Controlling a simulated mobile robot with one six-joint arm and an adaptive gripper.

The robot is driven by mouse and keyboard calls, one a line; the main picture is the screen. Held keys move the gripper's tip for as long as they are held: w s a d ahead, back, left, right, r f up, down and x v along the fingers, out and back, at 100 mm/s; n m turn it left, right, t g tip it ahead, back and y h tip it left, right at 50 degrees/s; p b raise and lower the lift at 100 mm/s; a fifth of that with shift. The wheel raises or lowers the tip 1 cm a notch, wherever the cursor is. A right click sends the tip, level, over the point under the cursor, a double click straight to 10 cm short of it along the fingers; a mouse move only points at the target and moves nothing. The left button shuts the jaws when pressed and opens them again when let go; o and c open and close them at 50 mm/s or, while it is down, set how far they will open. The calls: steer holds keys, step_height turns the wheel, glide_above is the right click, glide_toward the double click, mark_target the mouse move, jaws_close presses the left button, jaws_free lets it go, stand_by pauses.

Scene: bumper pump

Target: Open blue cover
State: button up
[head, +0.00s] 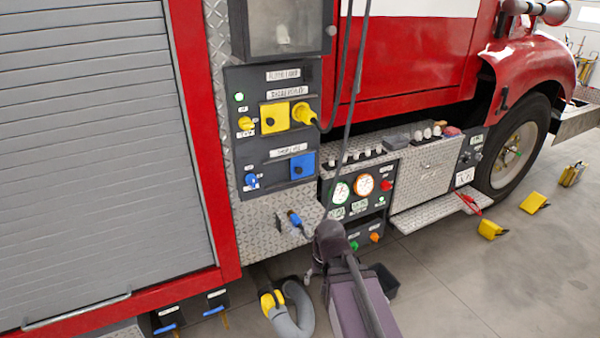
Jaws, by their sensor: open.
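The blue cover (302,166) is a square flap on the lower part of the dark grey panel (272,147) on the side of the red truck. It looks shut and flat against the panel, with a small dark spot near its middle. A blue round knob or plug (251,181) sits to its left at about the same height. My dark purple-grey arm shows at the bottom centre, below and to the right of the cover. My gripper's fingers cannot be made out. Nothing of my arm is touching the cover.
Above are a yellow cover (274,118) and a yellow plug (304,114) with a cable. Dark cables hang just right of the panel. A metal ledge with a blue-handled fitting (294,217) juts out below. Gauges (340,192) stand to the right. A grey hose (291,315) lies below.

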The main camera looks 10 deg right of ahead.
steer(key=w+a+m+t+y+b, duration=0.35)
steer(key=w+m, duration=0.25)
steer(key=w, duration=0.4)
steer(key=m+t+b, duration=0.5)
steer(key=m+t, duration=0.8)
steer(key=m, duration=1.2)
glide_toward(300, 171)
steer(key=d+v, duration=0.1)
steer(key=v, duration=0.2)
steer(key=shift+w+a+y, duration=0.1)
steer(key=shift+a+y, duration=0.1)
steer(key=shift+y, duration=0.05)
steer(key=shift+w+a, duration=0.1)
steer(key=shift+w, duration=0.05)
steer(key=x, duration=1.3)
steer(key=shift+w+a, duration=0.2)
steer(key=shift+w, duration=0.05)
jaws_close()
